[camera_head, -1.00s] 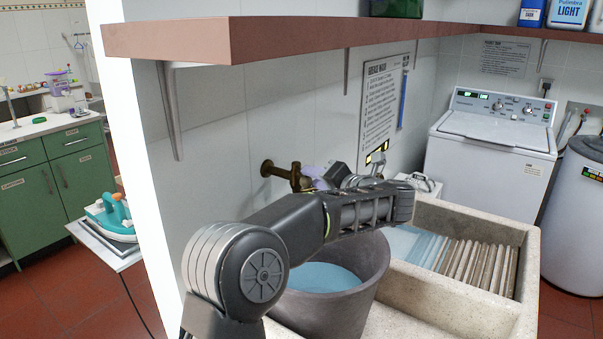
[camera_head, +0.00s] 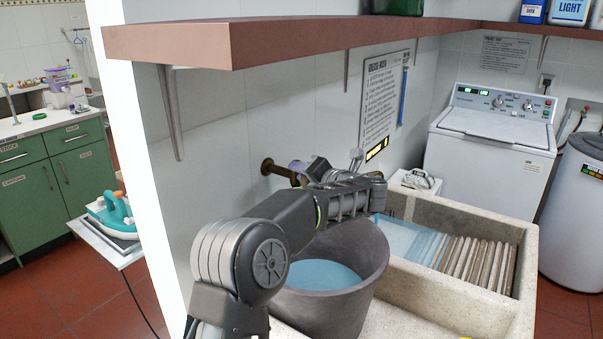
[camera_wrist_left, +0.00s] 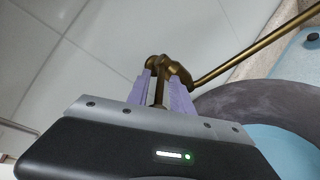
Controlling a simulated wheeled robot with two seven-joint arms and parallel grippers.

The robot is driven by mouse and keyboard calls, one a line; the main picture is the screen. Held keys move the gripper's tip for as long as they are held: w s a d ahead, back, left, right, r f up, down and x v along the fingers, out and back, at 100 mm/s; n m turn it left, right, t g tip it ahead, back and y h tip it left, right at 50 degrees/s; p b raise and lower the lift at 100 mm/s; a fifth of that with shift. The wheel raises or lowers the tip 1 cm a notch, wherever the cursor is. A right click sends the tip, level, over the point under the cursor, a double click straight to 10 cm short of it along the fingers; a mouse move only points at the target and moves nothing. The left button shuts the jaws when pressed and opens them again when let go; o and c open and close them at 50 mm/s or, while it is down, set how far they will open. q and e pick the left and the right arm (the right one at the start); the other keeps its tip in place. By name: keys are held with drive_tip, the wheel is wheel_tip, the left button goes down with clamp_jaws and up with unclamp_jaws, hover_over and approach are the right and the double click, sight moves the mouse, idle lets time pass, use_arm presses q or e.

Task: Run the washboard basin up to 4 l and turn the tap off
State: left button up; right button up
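The washboard basin (camera_head: 497,316) is a pale stone trough with blue water (camera_head: 403,240) against its ridged washboard (camera_head: 478,266). The brass tap (camera_head: 273,167) comes out of the wall at the left; my left arm hides much of it. In the left wrist view the brass tap (camera_wrist_left: 178,68) has a long spout (camera_wrist_left: 250,47) reaching toward the basin water at upper right. My left gripper's purple fingers (camera_wrist_left: 160,90) are close together on both sides of the tap's handle, shut on it. My right gripper is out of view.
A grey bucket (camera_head: 345,308) with blue water stands left of the washboard, below my left arm. A shelf (camera_head: 250,42) runs overhead. A washing machine (camera_head: 490,140) and a white drum (camera_head: 580,215) stand behind. An iron (camera_head: 112,214) sits on a board at left.

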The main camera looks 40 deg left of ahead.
use_arm(q)
clamp_jaws()
idle(0.9)
